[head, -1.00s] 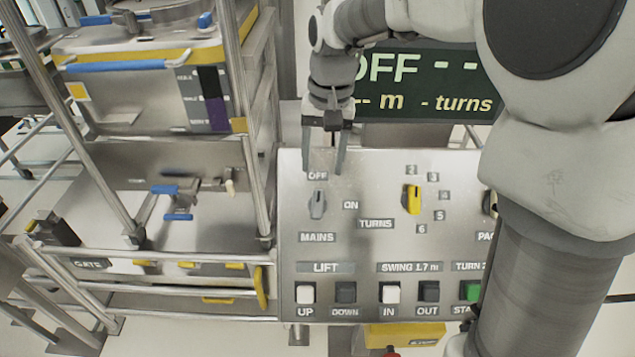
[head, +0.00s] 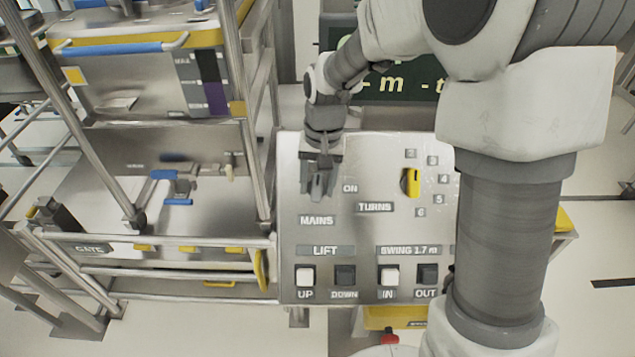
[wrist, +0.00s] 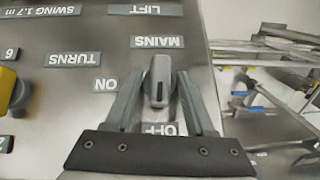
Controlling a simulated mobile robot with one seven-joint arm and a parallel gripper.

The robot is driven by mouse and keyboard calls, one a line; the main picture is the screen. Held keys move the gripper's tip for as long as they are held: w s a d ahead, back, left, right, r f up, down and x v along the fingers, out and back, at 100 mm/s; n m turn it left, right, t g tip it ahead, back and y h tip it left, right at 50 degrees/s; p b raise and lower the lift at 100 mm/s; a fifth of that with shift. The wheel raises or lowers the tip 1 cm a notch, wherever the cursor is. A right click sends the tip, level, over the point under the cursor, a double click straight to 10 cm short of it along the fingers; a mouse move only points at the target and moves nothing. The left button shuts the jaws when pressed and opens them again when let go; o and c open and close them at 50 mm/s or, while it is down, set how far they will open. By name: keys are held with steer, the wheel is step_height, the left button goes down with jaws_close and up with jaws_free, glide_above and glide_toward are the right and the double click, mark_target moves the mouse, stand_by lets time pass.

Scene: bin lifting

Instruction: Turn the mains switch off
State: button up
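The mains switch (wrist: 159,78) is a grey knob on the metal control panel (head: 390,222). In the wrist view it lies in line with the OFF label (wrist: 160,129), its dark-marked end towards OFF. The ON label (wrist: 105,85) is off to one side. My gripper (wrist: 160,77) is open, with one finger on each side of the knob. Gaps show between the fingers and the knob. In the head view my gripper (head: 317,192) is over the switch and hides most of it and the OFF label; the MAINS label (head: 317,221) shows below.
A yellow TURNS knob (head: 411,182) is to the right of the switch. LIFT and SWING buttons (head: 345,275) line the panel's lower part. A dark display (head: 395,87) stands behind, partly hidden by my arm. A metal frame with a gate (head: 150,240) is to the left.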

jaws_close()
steer(key=shift+a+r+n+h, duration=0.1)
steer(key=shift+n+h, duration=0.4)
steer(key=shift+o, duration=0.9)
jaws_free()
steer(key=shift+w, duration=0.1)
steer(key=shift+r, duration=0.1)
